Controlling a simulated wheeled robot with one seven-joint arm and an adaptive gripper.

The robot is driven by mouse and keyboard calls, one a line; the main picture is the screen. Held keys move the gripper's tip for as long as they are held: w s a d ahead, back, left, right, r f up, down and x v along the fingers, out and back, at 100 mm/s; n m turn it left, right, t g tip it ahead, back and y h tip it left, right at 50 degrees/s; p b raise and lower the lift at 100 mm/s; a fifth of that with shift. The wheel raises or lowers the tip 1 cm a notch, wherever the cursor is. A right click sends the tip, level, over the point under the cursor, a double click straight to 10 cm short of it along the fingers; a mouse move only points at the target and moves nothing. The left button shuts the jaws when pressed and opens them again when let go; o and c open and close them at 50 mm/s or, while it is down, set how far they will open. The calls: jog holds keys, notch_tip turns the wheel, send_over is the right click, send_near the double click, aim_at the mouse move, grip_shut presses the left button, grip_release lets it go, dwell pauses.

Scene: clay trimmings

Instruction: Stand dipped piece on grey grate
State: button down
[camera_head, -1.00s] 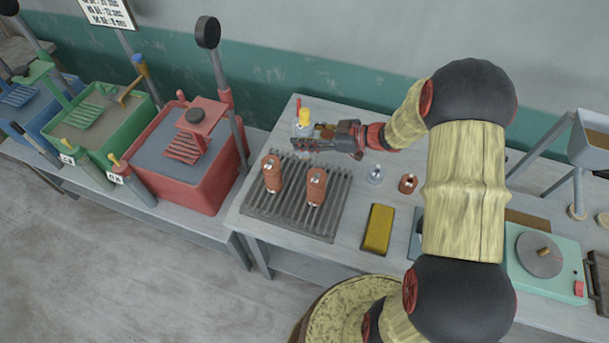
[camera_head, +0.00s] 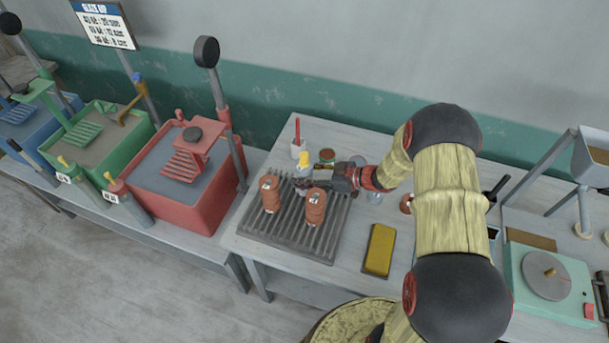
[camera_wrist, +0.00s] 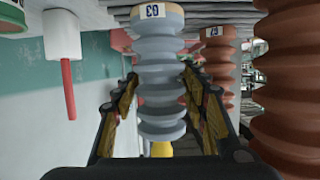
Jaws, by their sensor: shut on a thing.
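A grey-blue ribbed piece (camera_wrist: 160,75) with a tag reading 03 stands between the fingers of my gripper (camera_wrist: 158,108) in the wrist view, which is upside down. My gripper is shut on it. In the head view my gripper (camera_head: 326,184) is low over the back of the grey grate (camera_head: 290,238), behind the right brown piece. The held piece is mostly hidden there, and I cannot tell whether it touches the grate. Two brown ribbed pieces stand upright on the grate, one left (camera_head: 270,194) and one right (camera_head: 315,207). One brown piece (camera_wrist: 218,65) is close beside the held piece.
A yellow block (camera_head: 379,250) lies right of the grate. A yellow-topped bottle (camera_head: 303,161), a white cup with a red stick (camera_head: 298,147) and a small dark-red pot (camera_head: 327,155) stand behind it. A red glaze tank (camera_head: 185,185) is at the left.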

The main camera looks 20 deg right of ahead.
dwell(0.3)
jog(key=c, duration=1)
grip_release()
